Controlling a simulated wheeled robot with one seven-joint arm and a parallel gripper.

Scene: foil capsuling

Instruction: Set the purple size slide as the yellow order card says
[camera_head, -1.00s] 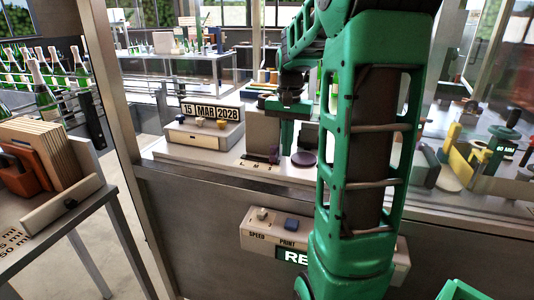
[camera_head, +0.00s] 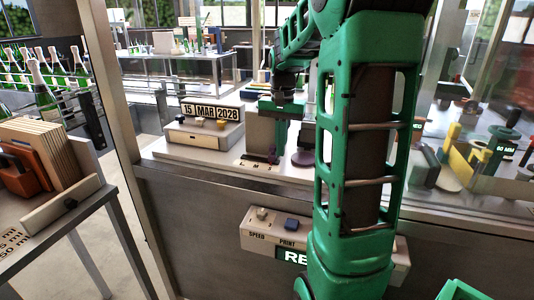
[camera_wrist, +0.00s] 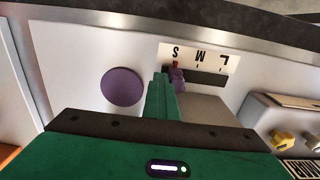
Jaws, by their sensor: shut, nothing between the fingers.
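The purple size slide (camera_wrist: 177,78) sits in a dark slot beside a white scale marked S, M and L, which appears upside down in the wrist view. Its red pointer is at the S mark. In the head view the slide (camera_head: 272,158) is a small purple block at the front of the bench. My gripper (camera_wrist: 161,80) is shut and empty, its fingertips right beside the slide on the side away from M and L. I cannot tell whether they touch it. In the head view my gripper (camera_head: 281,150) is low over the slide. I cannot make out the yellow order card.
A speed and print panel (camera_head: 275,230) is on the bench front. Yellow-handled tools (camera_head: 456,150) stand right.

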